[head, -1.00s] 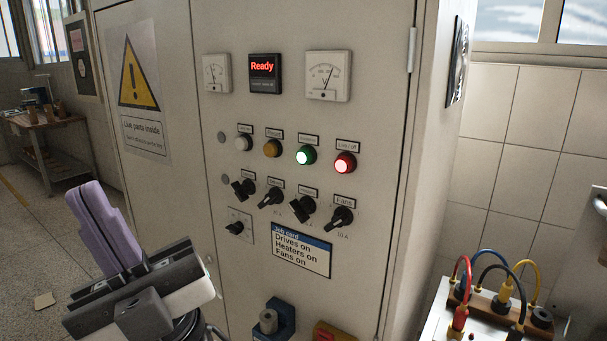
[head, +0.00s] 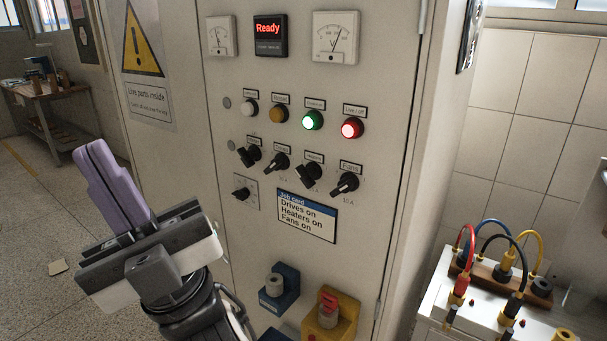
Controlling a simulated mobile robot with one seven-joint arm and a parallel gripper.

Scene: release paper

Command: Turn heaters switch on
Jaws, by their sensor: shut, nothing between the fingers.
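The heaters switch (head: 308,175) is a black rotary knob, third in the row of knobs on the grey cabinet front. Its handle is tilted, and its exact setting is too small to tell. The fans switch (head: 345,183) is to its right, and another knob (head: 276,162) is to its left. The job card (head: 307,215) below reads "Drives on, Heaters on, Fans on". My gripper (head: 108,182), with pale purple fingers, is shut and empty. It is left of the switches, apart from them and pointing up and left.
A green lamp (head: 312,120) and a red lamp (head: 352,129) glow above the knobs. The display (head: 270,36) reads "Ready". Blue (head: 277,287) and yellow (head: 329,314) fittings jut out low on the cabinet. A bench unit with cables (head: 497,290) stands at right.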

